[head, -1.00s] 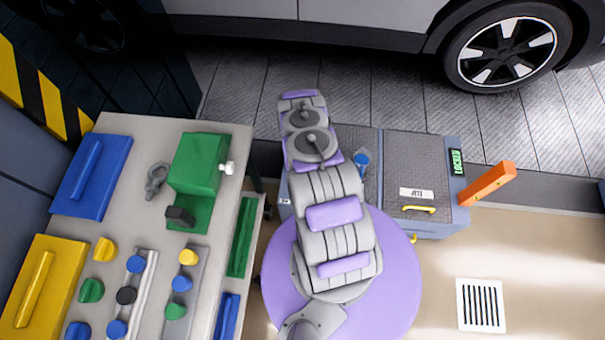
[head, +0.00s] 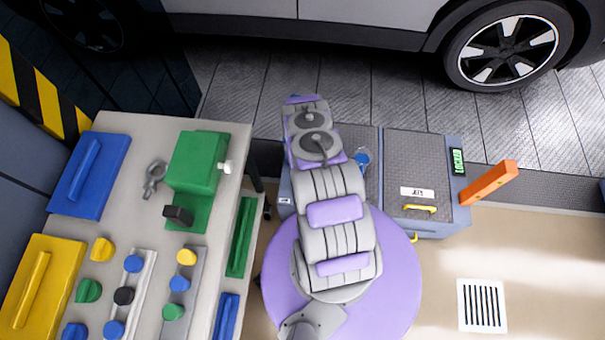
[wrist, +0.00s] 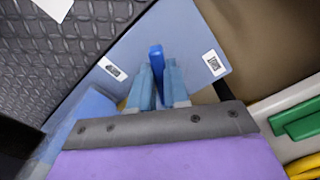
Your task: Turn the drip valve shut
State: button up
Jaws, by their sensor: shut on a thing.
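A blue lever (wrist: 156,53), which looks like the drip valve's handle, stands on a blue-grey panel (wrist: 186,36) in the wrist view. My gripper (wrist: 157,72) is shut on this lever, with one light blue finger on each side of it. The lever lies roughly in line with the fingers. Its lower part is hidden between them.
Small labels (wrist: 213,62) flank the lever. The grey cabinet (head: 440,170) has a blue knob (head: 362,158), a yellow handle (head: 420,208) and an orange bar (head: 490,184) at its right. A workbench (head: 145,145) with a green vise-like block (head: 196,163) stands left. A car (head: 400,30) is behind.

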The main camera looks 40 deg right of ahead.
grip_shut()
jog(key=m, duration=0.1)
jog(key=a+m, duration=0.1)
jog(key=m, duration=0.2)
jog(key=a+m+b, duration=0.1)
jog(key=m, duration=0.1)
jog(key=shift+m, duration=0.3)
jog(key=m, duration=0.1)
jog(key=a+m, duration=0.1)
jog(key=m, duration=0.1)
jog(key=shift+w, duration=0.3)
jog(key=shift+w+a+m, duration=0.1)
jog(key=shift+w+m, duration=0.15)
jog(key=shift+m, duration=0.85)
jog(key=o, duration=0.7)
grip_release()
jog(key=shift+o, duration=0.2)
